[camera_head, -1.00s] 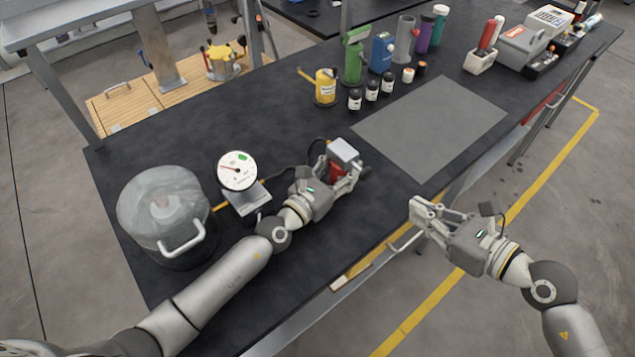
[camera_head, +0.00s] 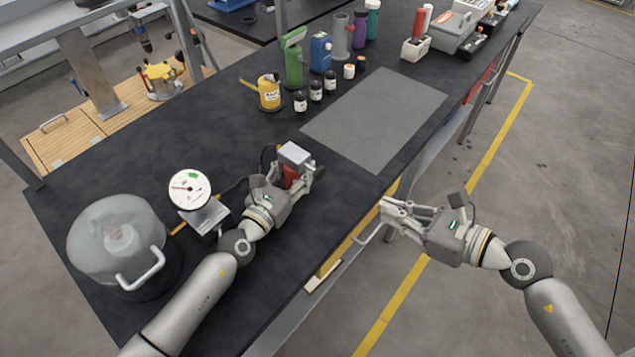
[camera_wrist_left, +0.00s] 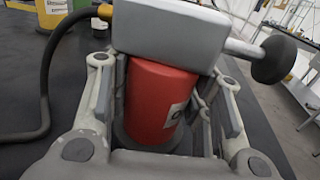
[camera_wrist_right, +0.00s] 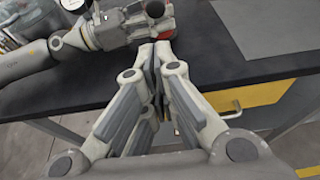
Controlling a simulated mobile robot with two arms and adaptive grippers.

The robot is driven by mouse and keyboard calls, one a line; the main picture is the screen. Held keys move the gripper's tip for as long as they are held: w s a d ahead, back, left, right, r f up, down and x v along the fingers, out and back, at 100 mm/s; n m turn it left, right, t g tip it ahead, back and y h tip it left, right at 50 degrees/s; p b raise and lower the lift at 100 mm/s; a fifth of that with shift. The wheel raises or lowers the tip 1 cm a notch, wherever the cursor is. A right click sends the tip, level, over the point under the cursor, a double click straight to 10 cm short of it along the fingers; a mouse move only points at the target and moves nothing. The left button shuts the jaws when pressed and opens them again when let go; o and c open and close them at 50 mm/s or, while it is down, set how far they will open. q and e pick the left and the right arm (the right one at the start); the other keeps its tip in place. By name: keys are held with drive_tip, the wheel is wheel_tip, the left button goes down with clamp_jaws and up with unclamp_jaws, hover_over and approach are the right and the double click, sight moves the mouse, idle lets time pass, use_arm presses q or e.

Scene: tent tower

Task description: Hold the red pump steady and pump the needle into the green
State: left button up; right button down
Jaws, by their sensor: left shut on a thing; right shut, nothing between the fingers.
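The red pump (camera_head: 292,174) with its grey top block (camera_head: 295,154) stands on the black table. My left gripper (camera_head: 290,185) is shut around its red body; the left wrist view shows the red cylinder (camera_wrist_left: 155,100) between the fingers. A grey lever with a dark round knob (camera_wrist_left: 275,58) sticks out of the block to the right. The gauge (camera_head: 189,189) has a white dial with a green mark at its upper right; its needle appears to point left, away from the green. My right gripper (camera_head: 386,207) is shut and empty, beyond the table's front edge; it also shows in the right wrist view (camera_wrist_right: 158,50).
A clear vacuum chamber (camera_head: 117,240) with a handle stands left of the gauge. A black hose (camera_wrist_left: 45,80) leaves the pump. A yellow can (camera_head: 269,93), small bottles and a green container (camera_head: 293,60) stand behind. The grey mat (camera_head: 375,120) is clear.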

drive_tip(key=shift+w, duration=0.1)
approach(322, 178)
drive_tip(key=x, duration=0.2)
drive_tip(key=f+x, duration=0.1)
drive_tip(key=x, duration=0.2)
drive_tip(key=shift+w+a+f, duration=0.1)
drive_tip(key=shift+w+a, duration=0.4)
drive_tip(key=shift+a, duration=0.05)
drive_tip(key=shift+w+a, duration=1.1)
drive_tip(key=shift+w, duration=0.05)
drive_tip(key=shift+s+d, duration=0.1)
drive_tip(key=shift+s, duration=0.05)
